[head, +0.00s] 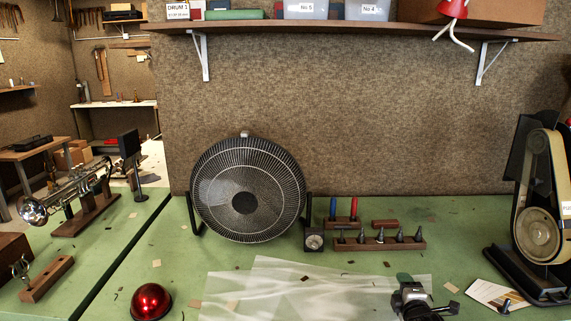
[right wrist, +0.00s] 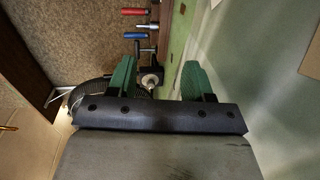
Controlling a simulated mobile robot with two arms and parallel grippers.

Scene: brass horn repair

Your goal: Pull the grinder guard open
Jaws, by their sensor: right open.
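The belt grinder (head: 538,235) stands at the right edge of the bench in the head view, with a tan belt, a round wheel and a black base. A white label (head: 566,208) with cut-off lettering shows at the picture's edge. I cannot tell clearly which part is the guard or how far it is open. My right gripper (head: 412,291) is at the front of the bench, left of the grinder and apart from it. In the right wrist view its green fingers (right wrist: 159,82) are spread, with nothing held. My left gripper is not in view.
A fan (head: 245,190), a tool block (head: 378,243) and red and blue handled tools stand at the back. A red dome (head: 151,301), clear sheets (head: 300,290) and a card (head: 495,294) lie in front. A shelf (head: 350,31) hangs above. A trumpet (head: 70,190) is at left.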

